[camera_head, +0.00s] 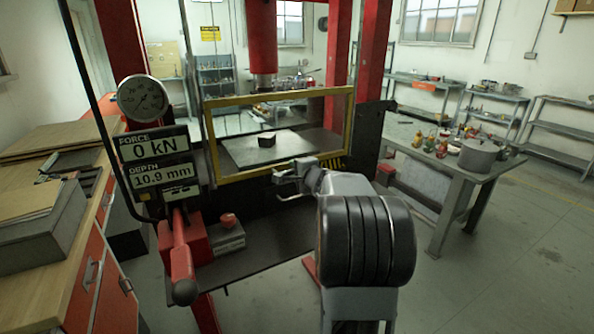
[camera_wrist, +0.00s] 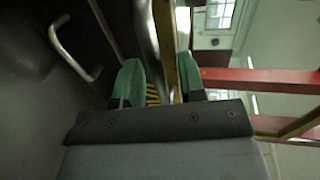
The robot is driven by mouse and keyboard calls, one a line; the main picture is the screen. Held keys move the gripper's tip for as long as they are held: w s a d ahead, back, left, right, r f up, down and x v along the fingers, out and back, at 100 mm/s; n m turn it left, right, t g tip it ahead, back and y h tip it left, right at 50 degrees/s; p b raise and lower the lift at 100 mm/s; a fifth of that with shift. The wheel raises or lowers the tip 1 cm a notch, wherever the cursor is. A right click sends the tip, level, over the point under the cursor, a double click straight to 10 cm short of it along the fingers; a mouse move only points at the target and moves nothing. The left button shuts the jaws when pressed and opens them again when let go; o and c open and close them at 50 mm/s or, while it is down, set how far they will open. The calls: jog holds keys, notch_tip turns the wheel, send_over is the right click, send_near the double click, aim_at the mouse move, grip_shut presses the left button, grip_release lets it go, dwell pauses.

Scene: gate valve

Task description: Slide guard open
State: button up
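The guard (camera_head: 282,178) is a clear panel in a yellow frame across the front of a red press. It is down, in front of the press bed. A grey metal bar (camera_wrist: 148,30) and a yellow strip (camera_wrist: 188,70) run between or just beyond the fingers. I cannot tell whether the pads touch the bar. A small dark block (camera_head: 267,139) shows through the guard on the bed.
A panel (camera_head: 157,160) reads 0 kN and 10.9 mm, under a round gauge (camera_head: 142,98). A red lever (camera_head: 182,262) stands at the front left. A wooden bench (camera_head: 40,230) is at the left. A grey table (camera_head: 452,167) with a pot is at the right.

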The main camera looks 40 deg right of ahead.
jog(key=shift+c, duration=0.4)
grip_shut()
